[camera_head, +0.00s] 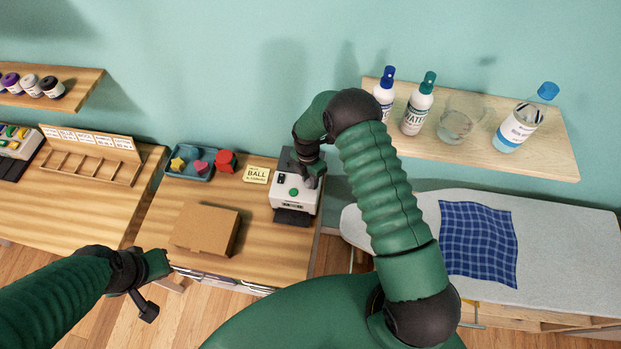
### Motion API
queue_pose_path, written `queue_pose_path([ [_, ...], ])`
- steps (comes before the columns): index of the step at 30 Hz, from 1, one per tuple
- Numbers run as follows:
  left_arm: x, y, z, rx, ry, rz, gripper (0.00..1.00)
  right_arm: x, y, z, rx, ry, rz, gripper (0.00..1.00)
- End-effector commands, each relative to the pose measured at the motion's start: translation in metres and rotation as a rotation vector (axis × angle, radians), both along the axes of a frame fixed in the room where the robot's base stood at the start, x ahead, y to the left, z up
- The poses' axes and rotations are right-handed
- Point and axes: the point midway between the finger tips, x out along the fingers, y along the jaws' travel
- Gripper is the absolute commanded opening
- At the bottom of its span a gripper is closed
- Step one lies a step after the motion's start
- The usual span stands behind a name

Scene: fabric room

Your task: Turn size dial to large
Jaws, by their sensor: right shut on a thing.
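A small white and grey machine (296,204) stands on the wooden desk against the wall. It has a green button and a dark slot at its front. My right gripper (314,177) reaches down onto the top right of the machine and is shut on a part there, which I take to be the size dial. The dial itself is hidden by the gripper, so its setting cannot be read. My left gripper (153,287) hangs in front of the desk at the lower left, away from the machine.
A yellow note (256,174) reading "BALL" lies left of the machine. A blue tray (188,166) holds colored shapes. A cardboard box (206,229) sits in front. Bottles stand on the shelf (477,143) at right, above an ironing board (565,240) with blue checked cloth (478,243).

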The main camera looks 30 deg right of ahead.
Motion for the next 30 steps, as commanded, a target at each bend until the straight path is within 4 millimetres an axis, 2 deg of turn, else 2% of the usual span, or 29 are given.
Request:
queue_pose_path([
  [11,0.000,0.000,-0.013,0.000,0.000,0.000,0.00,-0.001,0.005,-0.004,0.005,0.004,-0.103,0.00],
  [30,0.000,0.000,-0.050,0.000,0.000,0.000,0.00,0.001,0.004,-0.003,0.006,0.007,-0.612,0.00],
])
